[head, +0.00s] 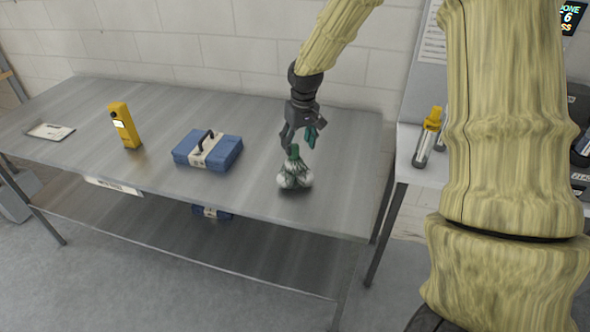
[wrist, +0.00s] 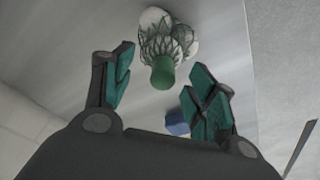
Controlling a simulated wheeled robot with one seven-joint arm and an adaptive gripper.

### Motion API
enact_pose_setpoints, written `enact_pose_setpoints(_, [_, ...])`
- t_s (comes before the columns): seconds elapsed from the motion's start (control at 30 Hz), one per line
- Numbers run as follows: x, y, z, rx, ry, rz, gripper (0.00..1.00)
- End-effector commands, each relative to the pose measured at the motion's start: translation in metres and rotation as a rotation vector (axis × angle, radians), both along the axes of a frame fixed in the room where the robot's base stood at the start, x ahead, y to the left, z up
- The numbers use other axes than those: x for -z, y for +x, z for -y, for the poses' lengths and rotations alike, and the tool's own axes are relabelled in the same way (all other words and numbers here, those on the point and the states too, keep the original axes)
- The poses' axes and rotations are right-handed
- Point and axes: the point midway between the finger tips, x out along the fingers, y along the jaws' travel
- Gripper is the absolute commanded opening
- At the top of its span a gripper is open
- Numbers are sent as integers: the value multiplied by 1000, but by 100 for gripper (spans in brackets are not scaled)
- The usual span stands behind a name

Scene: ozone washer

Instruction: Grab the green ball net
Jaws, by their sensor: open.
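The green ball net (head: 294,172) holds white balls and sits on the metal table near its front right part. Its green neck points up. In the wrist view the net (wrist: 168,42) lies ahead of my gripper, with the round green top (wrist: 162,73) facing the camera between the fingers. My gripper (head: 297,138) is just above the net in the head view. In the wrist view my gripper (wrist: 160,88) has its two teal-padded fingers wide apart, with nothing between the pads. I cannot tell exactly how far the fingertips are from the neck.
On the metal table (head: 80,115), a blue case (head: 225,155) stands left of the net, with a yellow device (head: 124,126) and a flat white item (head: 50,131) further left. A wall (head: 240,60) stands behind. Yellow-capped cylinders (head: 428,137) stand on another surface at right.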

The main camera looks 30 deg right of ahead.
Motion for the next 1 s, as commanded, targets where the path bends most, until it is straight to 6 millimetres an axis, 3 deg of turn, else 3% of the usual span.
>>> enact_pose_setpoints(0.4, [33, 11, -4, 0, 0, -2, 57])
enact_pose_setpoints(0.77, [38, 12, -4, 0, 1, 0, 57])
enact_pose_setpoints(1.0, [38, 12, -4, 0, 0, 0, 13])
